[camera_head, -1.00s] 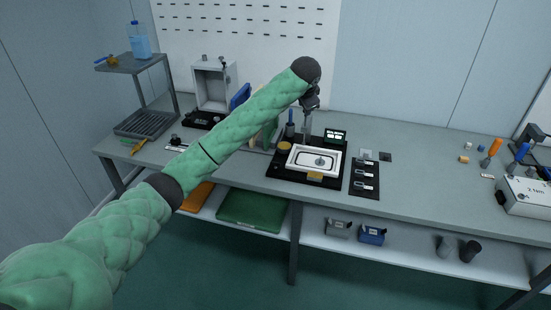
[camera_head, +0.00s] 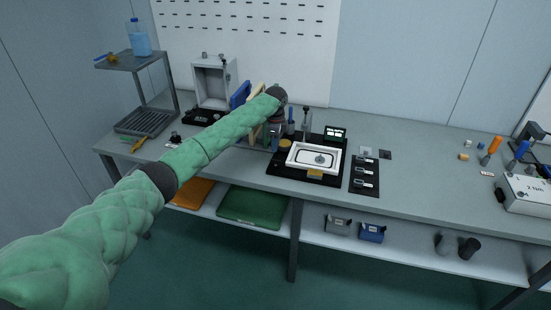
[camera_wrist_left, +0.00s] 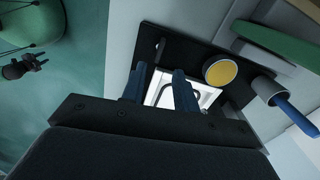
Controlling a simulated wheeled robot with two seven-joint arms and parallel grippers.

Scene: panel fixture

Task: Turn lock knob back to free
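The panel fixture is a black base (camera_head: 333,179) with a white framed panel (camera_head: 300,166) on it. A round yellow-topped piece (camera_head: 284,145) stands at its back left corner, and it also shows in the wrist view (camera_wrist_left: 220,71). I cannot tell for certain which part is the lock knob. My left gripper (camera_head: 273,146) is above the fixture's left side, beside the yellow-topped piece. In the wrist view its two dark fingers (camera_wrist_left: 160,72) are apart with nothing between them, over the white panel, which they partly hide. My right gripper (camera_wrist_left: 25,67) shows small and dark at the wrist view's left.
A blue-handled tool (camera_head: 291,127) stands behind the fixture; it sits in a grey cup in the wrist view (camera_wrist_left: 296,116). A metal post (camera_head: 306,122) and a small display (camera_head: 335,133) stand at the back. A black strip (camera_head: 364,178) lies to the right.

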